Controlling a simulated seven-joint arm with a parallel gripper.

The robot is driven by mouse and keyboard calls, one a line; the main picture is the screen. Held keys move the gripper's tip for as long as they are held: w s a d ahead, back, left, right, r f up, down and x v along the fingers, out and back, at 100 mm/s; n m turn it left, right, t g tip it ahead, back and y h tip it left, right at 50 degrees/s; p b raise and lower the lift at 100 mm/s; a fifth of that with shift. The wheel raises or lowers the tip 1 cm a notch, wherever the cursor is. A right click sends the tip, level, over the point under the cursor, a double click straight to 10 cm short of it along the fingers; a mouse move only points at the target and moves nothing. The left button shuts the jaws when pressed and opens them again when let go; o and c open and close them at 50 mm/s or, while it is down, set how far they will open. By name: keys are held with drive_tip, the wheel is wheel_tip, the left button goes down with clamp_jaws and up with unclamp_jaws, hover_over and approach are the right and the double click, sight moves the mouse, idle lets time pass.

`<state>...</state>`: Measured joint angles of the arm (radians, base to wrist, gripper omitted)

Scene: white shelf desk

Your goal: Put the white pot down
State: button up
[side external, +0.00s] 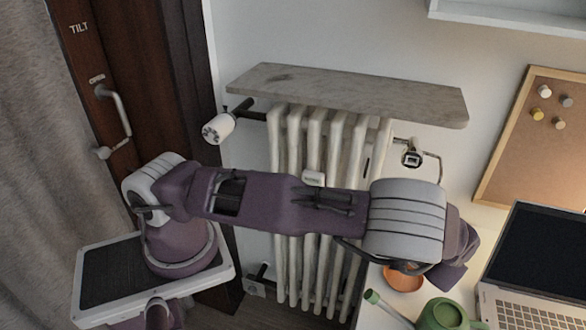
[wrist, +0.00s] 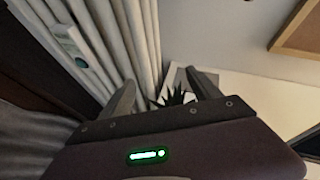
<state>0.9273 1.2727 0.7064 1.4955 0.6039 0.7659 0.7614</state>
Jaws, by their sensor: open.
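In the wrist view, my gripper (wrist: 160,76) has its two grey fingers spread wide apart. Dark spiky leaves of a plant (wrist: 172,97) show between the fingers. A pale, angular shape (wrist: 171,76) beside the leaves may be the white pot; it is mostly hidden, and I cannot tell whether it touches a finger or what it rests on. In the side view, my arm ends over the left end of the white desk. There the fingers are hidden, and no white pot shows.
An orange dish (side external: 404,279) and a green watering can (side external: 446,316) are on the desk near my wrist. A laptop (side external: 540,265) stands to the right. A radiator (side external: 318,150) with a stone shelf (side external: 345,92) is behind my arm. A corkboard (side external: 535,140) hangs on the wall.

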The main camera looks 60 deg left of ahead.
drive_tip(key=s+a+r+n+g+h, duration=0.1)
drive_tip(key=s+r+n+g+h, duration=0.1)
drive_tip(key=s+r+n+h, duration=0.55)
drive_tip(key=s+a+r+n+g+h, duration=0.1)
drive_tip(key=s+r+n+g+h, duration=0.1)
drive_tip(key=s+r+n, duration=0.95)
drive_tip(key=s+d+r+n+t+h, duration=0.1)
drive_tip(key=s+r+t, duration=0.1)
drive_tip(key=s, duration=0.4)
drive_tip(key=s+r+n+t, duration=0.1)
drive_tip(key=s+r, duration=0.4)
drive_tip(key=s, duration=0.1)
drive_tip(key=shift+d+r+t+h, duration=0.15)
drive_tip(key=shift+d+t+h, duration=0.2)
drive_tip(key=shift+t, duration=0.05)
drive_tip(key=shift+w, duration=0.1)
drive_tip(key=shift+o, duration=0.7)
